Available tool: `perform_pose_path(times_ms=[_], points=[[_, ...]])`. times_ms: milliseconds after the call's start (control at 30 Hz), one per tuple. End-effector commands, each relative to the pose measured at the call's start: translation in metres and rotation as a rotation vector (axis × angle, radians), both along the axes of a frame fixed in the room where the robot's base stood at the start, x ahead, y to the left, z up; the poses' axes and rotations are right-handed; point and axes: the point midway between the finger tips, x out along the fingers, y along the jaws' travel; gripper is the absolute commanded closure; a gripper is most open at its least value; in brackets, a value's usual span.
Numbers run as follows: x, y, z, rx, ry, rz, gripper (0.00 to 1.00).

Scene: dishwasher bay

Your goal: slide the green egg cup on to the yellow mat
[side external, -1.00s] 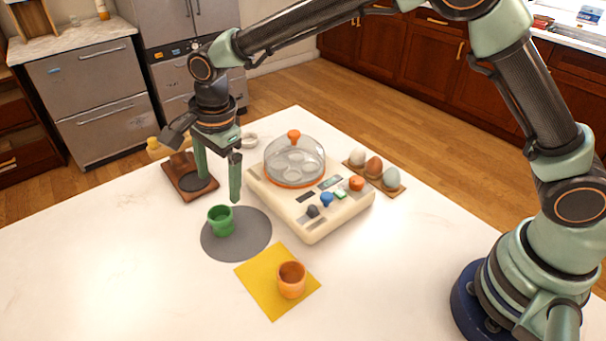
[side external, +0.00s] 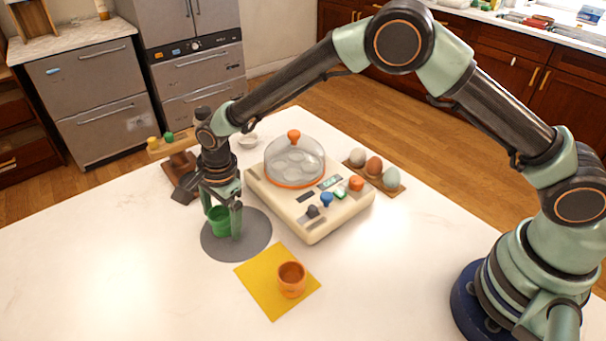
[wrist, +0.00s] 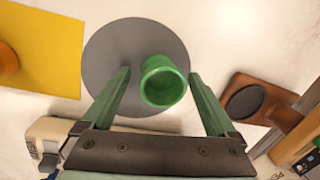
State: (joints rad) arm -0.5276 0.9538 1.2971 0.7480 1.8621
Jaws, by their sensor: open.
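The green egg cup (side external: 218,221) stands upright on the round grey mat (side external: 258,245). The yellow mat (side external: 262,291) lies apart from it, toward the lower right in the side view, and an orange cup (side external: 291,279) stands on it. My gripper (side external: 222,226) is lowered over the grey mat. In the wrist view the green egg cup (wrist: 161,82) sits between the two spread fingers of my gripper (wrist: 159,75), with gaps on both sides. The yellow mat (wrist: 45,50) shows at the wrist view's upper left.
The cream egg cooker (side external: 312,211) with its clear dome stands right of my gripper. Several eggs lie on a wooden holder (side external: 399,190) beyond it. A brown wooden stand (side external: 180,168) is behind my gripper. The white counter's near left part is clear.

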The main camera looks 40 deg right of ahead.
Motion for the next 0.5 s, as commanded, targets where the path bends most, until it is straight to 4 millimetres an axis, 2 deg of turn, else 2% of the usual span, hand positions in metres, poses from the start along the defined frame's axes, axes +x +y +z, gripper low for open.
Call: perform_pose_path(times_ms=[133,167,200,367,400,500], points=[[-0.0001,0.0,0.0001,0.0,0.0,0.0,0.07],[-0.0001,0.0,0.0001,0.0,0.0,0.0,0.15],[-0.0001,0.0,0.0001,0.0,0.0,0.0,0.3],[-0.0003,-0.0002,0.0001,0.0,0.001,0.0,0.92],[-0.0003,-0.0002,0.0001,0.0,0.001,0.0,0.96],[-0.0012,-0.0003,-0.0001,0.0,0.002,0.0,0.96]])
